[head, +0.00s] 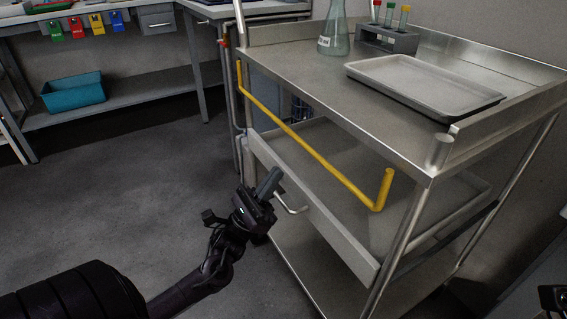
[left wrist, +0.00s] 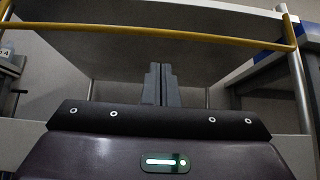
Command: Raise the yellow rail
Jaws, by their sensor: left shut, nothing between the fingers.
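The yellow rail (head: 318,158) runs along the near left side of a steel cart, a little below its top shelf, with bent ends. In the left wrist view the rail (left wrist: 150,31) crosses the upper part of the picture, above and beyond the fingertips. My left gripper (head: 271,178) is shut and empty, fingers pointing up, below the rail and apart from it. Its closed fingers also show in the left wrist view (left wrist: 160,72). A dark part at the bottom right corner of the head view may be my right gripper; its fingers are not clear.
The steel cart (head: 300,58) carries a grey tray (head: 425,88), a flask (head: 334,30) and a tube rack (head: 388,40). A drawer (head: 325,220) with a metal handle (head: 290,204) sits close to my left gripper. A teal bin (head: 73,94) stands on a far bench shelf. The floor at left is clear.

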